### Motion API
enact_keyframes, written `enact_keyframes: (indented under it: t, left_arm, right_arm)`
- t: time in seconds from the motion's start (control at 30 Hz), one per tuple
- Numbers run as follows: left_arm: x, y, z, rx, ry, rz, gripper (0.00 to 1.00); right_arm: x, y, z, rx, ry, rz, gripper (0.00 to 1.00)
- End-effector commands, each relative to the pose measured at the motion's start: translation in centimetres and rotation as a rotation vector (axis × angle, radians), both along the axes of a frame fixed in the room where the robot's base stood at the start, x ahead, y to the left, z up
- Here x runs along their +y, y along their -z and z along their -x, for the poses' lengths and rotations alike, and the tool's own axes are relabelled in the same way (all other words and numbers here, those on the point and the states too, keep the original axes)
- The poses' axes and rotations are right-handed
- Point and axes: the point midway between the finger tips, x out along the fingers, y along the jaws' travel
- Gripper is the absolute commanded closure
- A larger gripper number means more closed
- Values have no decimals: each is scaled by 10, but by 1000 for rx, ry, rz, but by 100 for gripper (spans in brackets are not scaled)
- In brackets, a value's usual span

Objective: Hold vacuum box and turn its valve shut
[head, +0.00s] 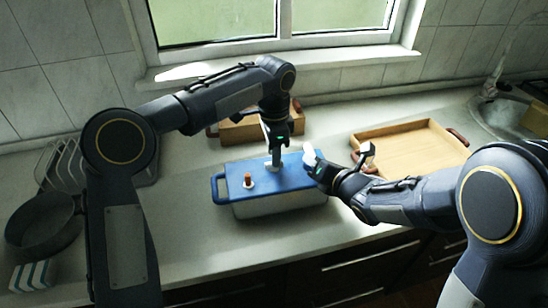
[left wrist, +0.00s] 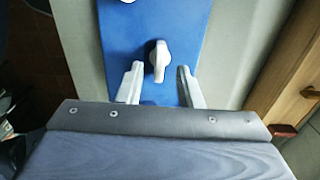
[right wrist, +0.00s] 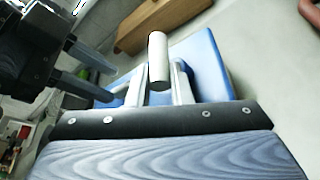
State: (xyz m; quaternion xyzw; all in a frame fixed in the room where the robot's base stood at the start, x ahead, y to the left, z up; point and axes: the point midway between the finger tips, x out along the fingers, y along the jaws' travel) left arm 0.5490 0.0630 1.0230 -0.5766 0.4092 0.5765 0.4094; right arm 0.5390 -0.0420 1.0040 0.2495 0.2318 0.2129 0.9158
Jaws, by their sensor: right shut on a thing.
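The vacuum box (head: 280,207) stands on the counter with a blue lid (head: 234,167) and a pale body. A white valve knob (left wrist: 159,58) rises from the lid. My left gripper (left wrist: 160,82) points down at it, open, with one finger on each side and visible gaps to the knob. My right gripper (right wrist: 156,80) is at the box's right end, with a white cylinder (right wrist: 158,58) between its fingers. The cylinder also shows in the head view (head: 309,155). How it joins the box is hidden. A small red-topped fitting (head: 248,181) stands on the lid's left part.
A wooden box (head: 235,132) stands behind the vacuum box, and a wooden tray (head: 448,163) lies to the right. A dark pan (head: 42,226), a dish rack (head: 64,164) and a striped cloth (head: 33,276) are at the left. The counter in front is clear.

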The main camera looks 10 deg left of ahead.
Motion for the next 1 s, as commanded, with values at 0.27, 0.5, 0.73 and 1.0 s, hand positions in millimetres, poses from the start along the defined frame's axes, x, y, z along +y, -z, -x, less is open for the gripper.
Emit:
enact_keyframes:
  t: [0.27,0.5,0.73,1.0]
  left_arm:
    - [0,24,0,0,-1,0,67]
    - [0,25,0,0,-1,1,67]
    - [0,24,0,0,-1,1,93]
    - [0,24,0,-1,-5,1,100]
  right_arm:
    - [0,0,0,0,0,0,100]
    - [0,0,0,0,0,0,100]
    - [0,0,0,0,0,0,100]
    - [0,0,0,0,0,0,100]
